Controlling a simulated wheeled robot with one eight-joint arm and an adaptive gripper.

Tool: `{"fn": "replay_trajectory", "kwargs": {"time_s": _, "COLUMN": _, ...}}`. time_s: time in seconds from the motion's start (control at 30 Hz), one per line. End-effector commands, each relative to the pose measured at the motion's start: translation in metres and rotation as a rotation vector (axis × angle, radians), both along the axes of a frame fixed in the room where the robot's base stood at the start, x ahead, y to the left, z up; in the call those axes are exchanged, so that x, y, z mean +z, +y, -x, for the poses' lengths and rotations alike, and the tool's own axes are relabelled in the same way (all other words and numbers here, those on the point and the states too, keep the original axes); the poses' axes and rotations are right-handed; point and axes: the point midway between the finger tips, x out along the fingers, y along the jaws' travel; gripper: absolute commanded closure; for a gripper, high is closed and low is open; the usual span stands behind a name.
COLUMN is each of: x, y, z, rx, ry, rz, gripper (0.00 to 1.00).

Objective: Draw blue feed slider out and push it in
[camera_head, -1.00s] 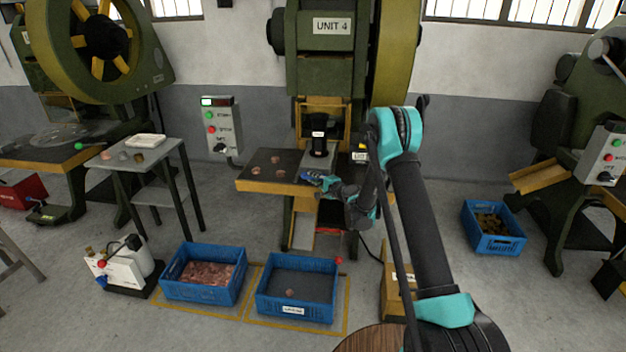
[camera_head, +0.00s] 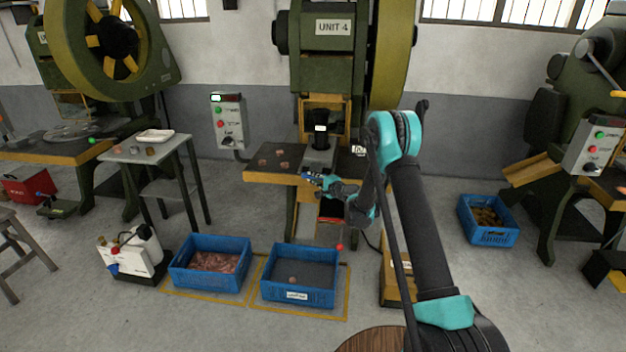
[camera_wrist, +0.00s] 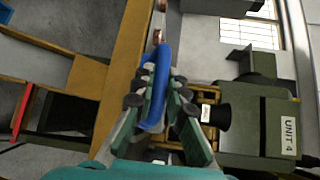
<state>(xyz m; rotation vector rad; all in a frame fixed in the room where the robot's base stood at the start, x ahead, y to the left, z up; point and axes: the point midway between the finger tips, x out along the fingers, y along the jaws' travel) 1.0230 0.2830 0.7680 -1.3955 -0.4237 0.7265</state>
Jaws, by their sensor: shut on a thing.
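The blue feed slider (camera_wrist: 159,88) shows in the wrist view as a long blue bar between my fingers. My gripper (camera_wrist: 160,85) is shut on it, with the fingers on both sides of the bar. In the head view my gripper (camera_head: 318,181) is at the front edge of the Unit 4 press table (camera_head: 273,177), and only a small bit of blue shows there. The far end of the slider and how it meets the press are hard to make out.
The Unit 4 press (camera_head: 325,70) stands behind the table, with a black cylindrical part (camera_head: 320,131) above its bed. Several copper discs (camera_head: 281,165) lie on the table. A blue crate (camera_head: 300,289) and a crate of copper pieces (camera_head: 209,279) stand on the floor below.

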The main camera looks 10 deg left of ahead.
Motion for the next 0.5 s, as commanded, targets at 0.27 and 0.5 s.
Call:
{"fn": "replay_trajectory", "kwargs": {"time_s": 0.27, "x": -0.0013, "y": 0.0007, "z": 0.0029, "rx": 0.006, "ry": 0.001, "rz": 0.002, "gripper": 0.66}}
{"fn": "replay_trajectory", "kwargs": {"time_s": 0.5, "x": -0.0010, "y": 0.0007, "z": 0.0022, "rx": 0.004, "ry": 0.001, "rz": 0.001, "gripper": 0.66}}
